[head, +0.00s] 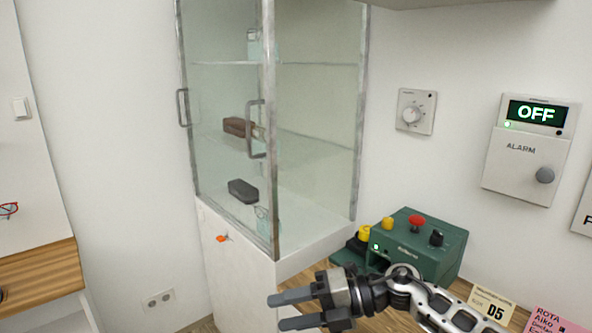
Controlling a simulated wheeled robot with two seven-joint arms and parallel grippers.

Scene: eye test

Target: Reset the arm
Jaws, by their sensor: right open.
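My right gripper (281,311) is at the bottom centre of the head view. Its two dark fingers point left, apart, with nothing between them. My right arm comes in from the lower right and passes in front of the green device's lower edge. The gripper is in front of the white cabinet base, left of the green device. My left gripper is not in view.
A glass cabinet (230,150) with several items stands behind. A green device (425,262) with a red button (417,223) sits on a wooden top at right. An alarm box (525,165) reading OFF and a dial (415,111) are on the wall.

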